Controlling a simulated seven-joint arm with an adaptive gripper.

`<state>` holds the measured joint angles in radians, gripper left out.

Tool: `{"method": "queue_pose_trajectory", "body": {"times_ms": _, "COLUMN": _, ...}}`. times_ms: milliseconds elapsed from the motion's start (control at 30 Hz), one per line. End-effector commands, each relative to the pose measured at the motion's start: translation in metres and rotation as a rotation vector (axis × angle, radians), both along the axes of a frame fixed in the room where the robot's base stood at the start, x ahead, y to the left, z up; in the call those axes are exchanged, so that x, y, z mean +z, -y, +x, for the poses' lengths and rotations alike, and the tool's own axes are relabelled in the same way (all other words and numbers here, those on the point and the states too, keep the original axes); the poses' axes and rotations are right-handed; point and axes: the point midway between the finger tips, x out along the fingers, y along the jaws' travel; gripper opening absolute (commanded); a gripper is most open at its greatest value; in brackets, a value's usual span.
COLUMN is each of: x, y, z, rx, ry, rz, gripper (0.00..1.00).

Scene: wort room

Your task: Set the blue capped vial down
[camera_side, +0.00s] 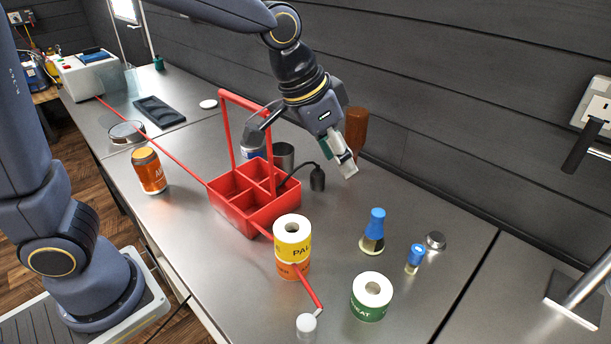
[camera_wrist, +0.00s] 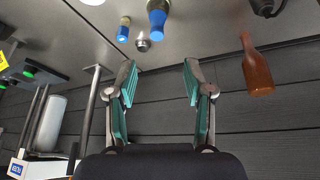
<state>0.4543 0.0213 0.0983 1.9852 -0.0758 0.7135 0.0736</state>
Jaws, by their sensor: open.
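The blue capped vial (camera_side: 414,259) is small and stands upright on the metal bench at the right. It also shows near the top of the wrist view (camera_wrist: 123,31). My gripper (camera_wrist: 159,82) is open, with nothing between its green-padded fingers. In the side view it is above the bench, behind and to the left of the vial and well apart from it. One finger is clear there; the other is hard to make out.
A larger blue-topped flask (camera_side: 373,233) and a small metal piece (camera_side: 436,240) stand near the vial. A green-labelled roll (camera_side: 369,298), stacked rolls (camera_side: 293,238), a red caddy (camera_side: 238,212) and a brown bottle (camera_wrist: 257,70) are around.

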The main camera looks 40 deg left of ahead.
Motion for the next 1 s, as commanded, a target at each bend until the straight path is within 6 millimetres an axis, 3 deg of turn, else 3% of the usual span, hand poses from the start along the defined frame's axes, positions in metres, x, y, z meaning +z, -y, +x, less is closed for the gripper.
{"method": "queue_pose_trajectory", "body": {"times_ms": 33, "x": 0.016, "y": -0.032, "z": -0.021, "rx": 0.059, "ry": 0.014, "rz": -0.012, "gripper": 0.52}}
{"method": "queue_pose_trajectory", "body": {"times_ms": 100, "x": 0.027, "y": -0.068, "z": -0.054, "rx": 0.133, "ry": 0.026, "rz": -0.016, "gripper": 0.52}}
{"method": "queue_pose_trajectory", "body": {"times_ms": 200, "x": 0.031, "y": -0.106, "z": -0.099, "rx": 0.228, "ry": 0.045, "rz": -0.010, "gripper": 0.52}}
{"method": "queue_pose_trajectory", "body": {"times_ms": 300, "x": 0.026, "y": -0.131, "z": -0.137, "rx": 0.307, "ry": 0.059, "rz": 0.002, "gripper": 0.52}}
{"method": "queue_pose_trajectory", "body": {"times_ms": 400, "x": 0.020, "y": -0.144, "z": -0.161, "rx": 0.359, "ry": 0.069, "rz": 0.015, "gripper": 0.52}}
{"method": "queue_pose_trajectory", "body": {"times_ms": 567, "x": 0.014, "y": -0.151, "z": -0.176, "rx": 0.393, "ry": 0.073, "rz": 0.023, "gripper": 0.52}}
{"method": "queue_pose_trajectory", "body": {"times_ms": 1000, "x": 0.014, "y": -0.151, "z": -0.175, "rx": 0.392, "ry": 0.073, "rz": 0.023, "gripper": 0.52}}
